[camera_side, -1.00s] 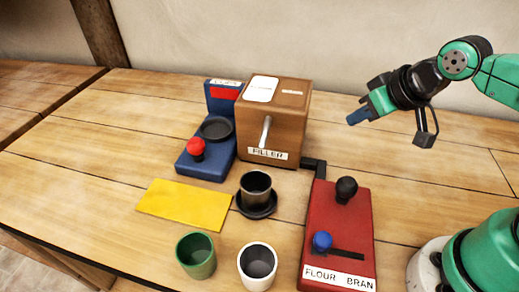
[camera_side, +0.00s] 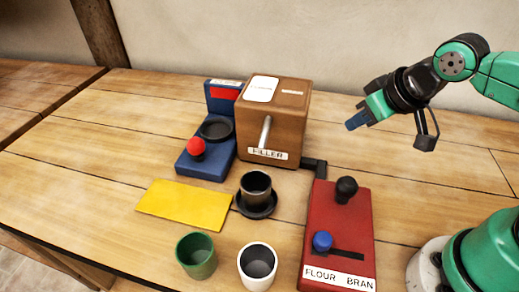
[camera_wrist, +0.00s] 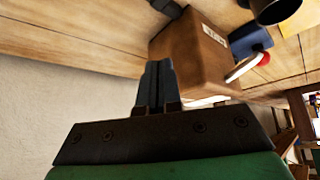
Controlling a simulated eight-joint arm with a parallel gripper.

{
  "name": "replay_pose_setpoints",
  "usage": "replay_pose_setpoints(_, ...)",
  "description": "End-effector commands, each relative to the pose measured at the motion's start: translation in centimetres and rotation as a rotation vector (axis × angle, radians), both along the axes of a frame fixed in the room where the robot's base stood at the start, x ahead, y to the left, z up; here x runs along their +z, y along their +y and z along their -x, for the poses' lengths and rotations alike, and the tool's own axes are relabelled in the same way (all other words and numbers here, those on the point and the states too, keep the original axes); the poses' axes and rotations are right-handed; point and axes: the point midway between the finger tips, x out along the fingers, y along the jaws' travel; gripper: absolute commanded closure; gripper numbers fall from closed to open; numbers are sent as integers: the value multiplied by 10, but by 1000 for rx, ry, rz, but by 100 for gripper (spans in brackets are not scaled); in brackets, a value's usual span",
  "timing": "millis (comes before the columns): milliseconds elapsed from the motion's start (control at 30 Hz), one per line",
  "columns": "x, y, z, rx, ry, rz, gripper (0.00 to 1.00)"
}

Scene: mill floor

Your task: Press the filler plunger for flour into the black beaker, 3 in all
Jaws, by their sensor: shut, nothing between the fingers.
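The wooden filler box (camera_side: 275,122) stands at the back middle of the table, with a pale spout or lever on its front and a FILLER label. The black beaker (camera_side: 256,187) stands upright on a dark round saucer (camera_side: 257,210) in front of the box. The red control block (camera_side: 335,215) lies to the right, with a black knob plunger (camera_side: 346,189) and a blue knob (camera_side: 322,241) beside a slot, at the FLOUR end of the FLOUR BRAN label. My gripper (camera_side: 356,120) is shut and empty, in the air right of the box; its fingers (camera_wrist: 157,85) show in the wrist view.
A blue scale-like device (camera_side: 189,164) with a red knob (camera_side: 196,147) and dark pan stands left of the box. A yellow mat (camera_side: 180,206) lies before it. Green (camera_side: 196,255) and white (camera_side: 257,266) cups stand at the front. The back right table is clear.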

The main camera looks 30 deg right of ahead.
Motion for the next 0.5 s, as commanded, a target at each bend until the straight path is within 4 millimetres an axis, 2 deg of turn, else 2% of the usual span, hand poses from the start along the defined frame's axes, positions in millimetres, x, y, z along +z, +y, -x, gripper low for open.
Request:
replay_pose_setpoints(233, 7, 30, 28, 71, 102, 201, 100)
replay_pose_setpoints(500, 37, 44, 48, 47, 21, 429, 100)
